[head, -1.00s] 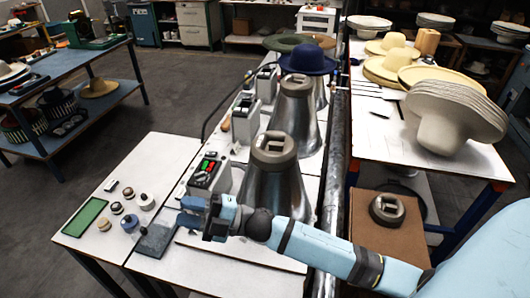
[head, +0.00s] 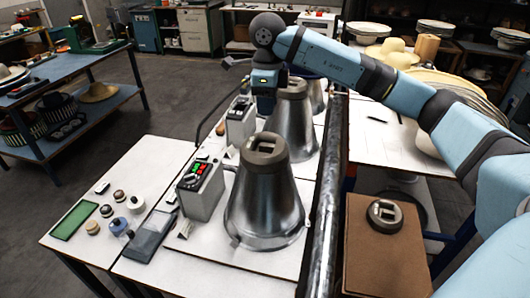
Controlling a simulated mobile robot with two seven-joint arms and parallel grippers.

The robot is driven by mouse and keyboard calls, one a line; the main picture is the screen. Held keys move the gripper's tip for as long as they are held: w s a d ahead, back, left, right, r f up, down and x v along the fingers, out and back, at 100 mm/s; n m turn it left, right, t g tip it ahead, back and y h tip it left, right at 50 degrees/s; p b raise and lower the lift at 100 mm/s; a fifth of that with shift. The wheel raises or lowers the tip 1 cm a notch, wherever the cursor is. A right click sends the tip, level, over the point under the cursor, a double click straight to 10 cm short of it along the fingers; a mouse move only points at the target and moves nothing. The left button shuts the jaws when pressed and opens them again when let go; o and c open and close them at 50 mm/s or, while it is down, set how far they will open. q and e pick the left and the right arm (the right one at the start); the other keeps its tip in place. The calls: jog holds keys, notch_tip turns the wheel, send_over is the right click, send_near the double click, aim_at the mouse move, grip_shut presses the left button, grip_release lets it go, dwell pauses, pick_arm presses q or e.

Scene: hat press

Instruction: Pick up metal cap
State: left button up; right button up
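Grey metal caps with a rectangular opening show in several places; I cannot tell which is the task's cap. One cap (head: 384,212) lies on a brown box at the lower right. Another grey cap (head: 264,150) tops the nearest metal cone (head: 262,205), and a similar one (head: 291,88) tops the cone behind. My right arm reaches in from the right. Its gripper (head: 264,100) points down just left of the rear cone's top, apart from the cap on the brown box. Its fingers are too dark and small to read. My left gripper is out of view.
A control box (head: 201,188) with green and red buttons stands left of the nearest cone. Small round pieces, a green tray (head: 75,220) and a grey slab (head: 150,238) lie on the left table. Stacked pale hats sit behind my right arm.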

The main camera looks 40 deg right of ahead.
aim_at(266, 144)
notch_tip(266, 144, down, 8)
jog(key=shift+r+p, duration=0.1)
jog(key=shift+p, duration=0.45)
jog(key=shift+f+p, duration=0.35)
jog(key=shift+f, duration=0.3)
notch_tip(266, 144, down, 4)
jog(key=shift+w+f+p, duration=0.1)
jog(key=shift+w+p, duration=0.05)
jog(key=shift+p, duration=0.4)
grip_shut()
